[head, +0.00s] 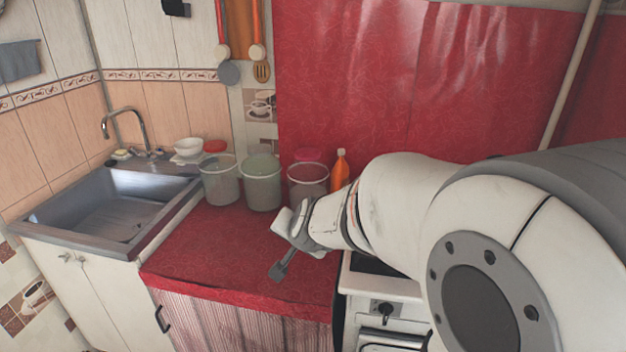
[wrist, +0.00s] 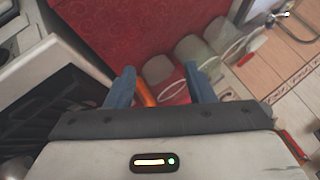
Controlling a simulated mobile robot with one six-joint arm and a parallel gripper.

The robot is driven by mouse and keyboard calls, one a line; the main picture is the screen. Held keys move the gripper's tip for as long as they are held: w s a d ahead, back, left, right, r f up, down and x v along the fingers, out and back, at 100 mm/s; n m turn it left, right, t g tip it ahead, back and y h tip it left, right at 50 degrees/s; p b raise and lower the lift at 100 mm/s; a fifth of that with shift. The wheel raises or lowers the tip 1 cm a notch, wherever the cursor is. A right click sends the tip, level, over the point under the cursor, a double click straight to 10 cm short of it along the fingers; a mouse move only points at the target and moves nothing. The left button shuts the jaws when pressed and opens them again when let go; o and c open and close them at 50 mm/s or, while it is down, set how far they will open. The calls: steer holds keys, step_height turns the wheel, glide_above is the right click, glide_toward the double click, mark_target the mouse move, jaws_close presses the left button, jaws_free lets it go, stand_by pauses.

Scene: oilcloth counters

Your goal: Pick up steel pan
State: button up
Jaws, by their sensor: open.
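I cannot make out a steel pan for certain in either view. In the head view my arm hides most of the stove top, where only a dark strip shows. In the wrist view a small pale rounded shape sits in the lower left corner, cut off by the frame and too unclear to name. My gripper (head: 281,268) is above the red counter, left of the stove. In the wrist view its two blue-grey fingers (wrist: 161,84) stand apart with nothing held between them.
The stove (head: 385,308) stands right of the red counter (head: 225,245); its dark grate (wrist: 60,110) shows in the wrist view. Several clear tubs (head: 262,188) and an orange bottle (head: 340,172) stand along the back wall. A metal sink (head: 105,212) is at left. The counter's front is clear.

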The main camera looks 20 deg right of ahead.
steer(key=w+d+f+m+t+h, duration=0.2)
steer(key=w+d+m+h, duration=0.2)
steer(key=w+d+m, duration=0.25)
steer(key=d+f+m+g+h, duration=0.1)
steer(key=d+m+h, duration=0.2)
steer(key=d, duration=0.1)
steer(key=d+f+m+g+h, duration=0.1)
steer(key=d+m+h, duration=0.2)
steer(key=d+m, duration=0.1)
steer(key=d+f+m+g+h, duration=0.1)
steer(key=d+m+h, duration=0.2)
steer(key=d+m, duration=0.1)
steer(key=shift+s+d+f+h, duration=0.1)
steer(key=shift+d+f+h, duration=0.25)
steer(key=shift+d, duration=0.35)
steer(key=s+d+m+g+h, duration=0.1)
steer(key=d+g, duration=0.1)
steer(key=d, duration=0.1)
steer(key=s+d+m+g+h+p, duration=0.1)
steer(key=s+d+m+g+h, duration=0.1)
steer(key=d, duration=0.2)
steer(key=s+d+m+g+h, duration=0.1)
steer(key=s+d+m+h, duration=0.1)
steer(key=d, duration=0.1)
steer(key=shift+s+d+f+m+g+p, duration=0.1)
steer(key=shift+s+d+m+g+p, duration=0.1)
steer(key=shift+d+m+g+p, duration=0.15)
steer(key=shift+d+f, duration=0.1)
steer(key=shift+d, duration=0.25)
